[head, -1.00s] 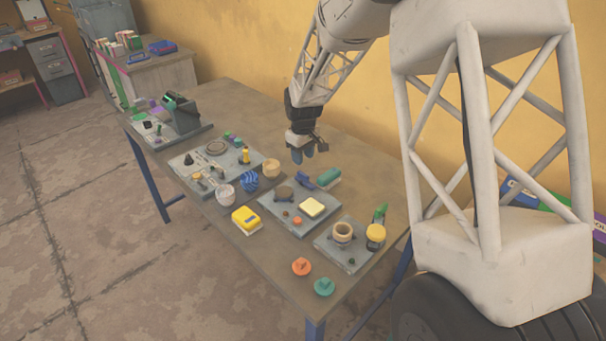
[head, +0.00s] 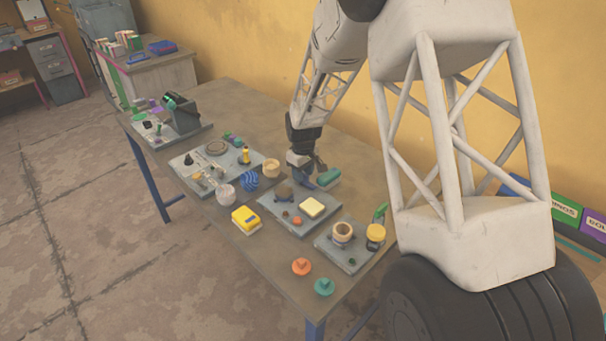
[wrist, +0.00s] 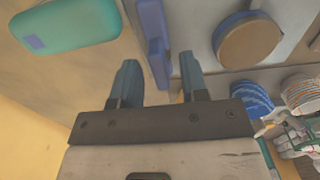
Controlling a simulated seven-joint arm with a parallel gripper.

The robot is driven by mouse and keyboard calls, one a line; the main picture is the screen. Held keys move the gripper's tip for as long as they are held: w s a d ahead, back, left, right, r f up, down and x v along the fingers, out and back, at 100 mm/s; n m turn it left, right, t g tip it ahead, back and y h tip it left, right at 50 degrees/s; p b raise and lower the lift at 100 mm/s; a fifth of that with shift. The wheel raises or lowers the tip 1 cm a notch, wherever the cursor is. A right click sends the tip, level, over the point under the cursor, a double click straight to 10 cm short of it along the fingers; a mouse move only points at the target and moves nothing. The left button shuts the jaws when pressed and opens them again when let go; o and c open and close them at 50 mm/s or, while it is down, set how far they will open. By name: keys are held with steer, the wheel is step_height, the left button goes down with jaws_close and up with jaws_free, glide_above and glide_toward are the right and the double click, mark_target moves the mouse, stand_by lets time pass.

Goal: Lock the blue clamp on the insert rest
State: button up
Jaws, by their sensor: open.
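The blue clamp (wrist: 153,28) shows in the wrist view as a long blue bar with a lower block, beyond and between the fingertips. My gripper (wrist: 158,75) is open, with one finger on each side of the clamp's line. I cannot tell whether either finger touches it. Beside the clamp, in the wrist view, is a round brown-topped piece (wrist: 249,45) on a grey plate (wrist: 200,35). In the head view my gripper (head: 302,181) is low over the back edge of the middle grey plate (head: 272,207) and hides much of the clamp.
A teal block (wrist: 65,25) lies beside the clamp; it also shows in the head view (head: 328,177). A pale yellow square (head: 312,207) lies on the middle plate. Blue striped (head: 250,181) and tan (head: 271,168) round pieces stand to the left.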

steer(key=shift+f, duration=0.3)
jaws_close()
